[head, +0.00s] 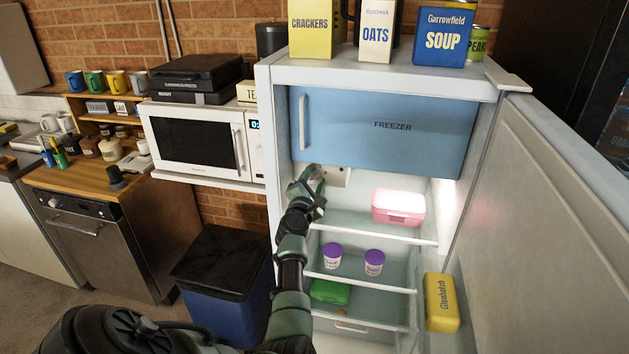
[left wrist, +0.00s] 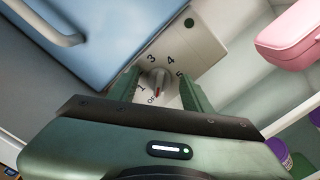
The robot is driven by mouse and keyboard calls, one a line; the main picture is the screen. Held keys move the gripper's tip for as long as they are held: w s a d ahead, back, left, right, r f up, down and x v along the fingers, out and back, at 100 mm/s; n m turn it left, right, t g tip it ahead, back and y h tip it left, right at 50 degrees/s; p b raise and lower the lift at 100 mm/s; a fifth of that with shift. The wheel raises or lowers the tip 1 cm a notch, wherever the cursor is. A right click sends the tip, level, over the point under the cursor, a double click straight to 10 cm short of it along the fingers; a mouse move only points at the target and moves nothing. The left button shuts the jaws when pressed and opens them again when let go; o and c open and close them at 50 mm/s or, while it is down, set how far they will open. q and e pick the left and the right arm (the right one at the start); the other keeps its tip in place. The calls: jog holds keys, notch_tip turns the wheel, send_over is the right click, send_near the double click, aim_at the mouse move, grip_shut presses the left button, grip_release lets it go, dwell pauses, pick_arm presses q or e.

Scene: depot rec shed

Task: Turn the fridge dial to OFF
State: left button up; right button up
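The fridge dial (left wrist: 158,80) is a pale round knob on a cream control box (left wrist: 190,45), ringed by the marks 1, 3, 4, 5 and OFF. A red mark on the knob lies on its lower side, close to the OFF label. My left gripper (left wrist: 160,88) is open, its green fingers on either side of the dial with gaps showing. In the head view my left gripper (head: 318,175) is just under the freezer door, in front of the control box (head: 337,176), and hides the dial. My right gripper is in neither view.
The blue freezer door (head: 385,130) is shut above the dial. The fridge door (head: 550,220) stands open at the right. A pink box (head: 398,208) is on the upper shelf, with purple-lidded tubs (head: 332,256) below. A microwave (head: 195,140) stands to the left.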

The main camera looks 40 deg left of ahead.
pick_arm(q)
jog(key=v, duration=0.7)
jog(key=shift+s+d, duration=0.2)
jog(key=shift+s, duration=0.15)
